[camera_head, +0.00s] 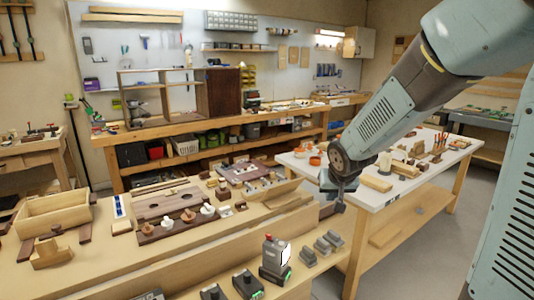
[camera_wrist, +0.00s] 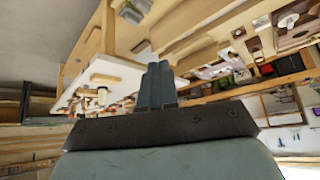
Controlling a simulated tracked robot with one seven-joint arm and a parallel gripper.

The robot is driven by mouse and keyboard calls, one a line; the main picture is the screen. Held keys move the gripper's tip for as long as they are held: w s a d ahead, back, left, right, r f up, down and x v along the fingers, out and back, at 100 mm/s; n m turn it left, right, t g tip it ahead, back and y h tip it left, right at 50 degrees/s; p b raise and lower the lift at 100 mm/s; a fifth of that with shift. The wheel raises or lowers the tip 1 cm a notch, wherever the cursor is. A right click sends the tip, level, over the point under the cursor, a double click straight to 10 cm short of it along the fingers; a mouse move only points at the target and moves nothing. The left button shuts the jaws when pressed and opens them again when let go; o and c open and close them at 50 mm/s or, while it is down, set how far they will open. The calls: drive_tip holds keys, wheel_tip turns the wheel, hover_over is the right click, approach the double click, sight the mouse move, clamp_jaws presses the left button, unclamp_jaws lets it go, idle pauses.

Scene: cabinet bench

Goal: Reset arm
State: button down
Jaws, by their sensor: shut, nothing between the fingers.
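My gripper (camera_head: 340,200) hangs at the end of my raised arm in the head view, in front of the gap between the wooden bench (camera_head: 110,262) and the white-topped table (camera_head: 425,178). In the wrist view my gripper (camera_wrist: 157,68) shows its two fingers side by side and touching, with nothing between them. The wrist picture is tilted, with the room sideways to upside down. My gripper touches no object that I can see.
An open wooden box (camera_head: 52,213) and a board with pegs (camera_head: 165,207) lie on the near bench. Small parts crowd the white table. A cabinet (camera_head: 218,93) stands on the back bench.

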drive_tip(key=s+d+r, duration=0.1)
drive_tip(key=s+r, duration=0.2)
drive_tip(key=s, duration=0.5)
drive_tip(key=s+d+r+g, duration=0.1)
drive_tip(key=s+r, duration=0.3)
drive_tip(key=s, duration=0.4)
drive_tip(key=s+d+r, duration=0.3)
drive_tip(key=s+r, duration=0.1)
drive_tip(key=s, duration=0.4)
drive_tip(key=shift+d+r, duration=0.15)
drive_tip(key=shift+r, duration=0.1)
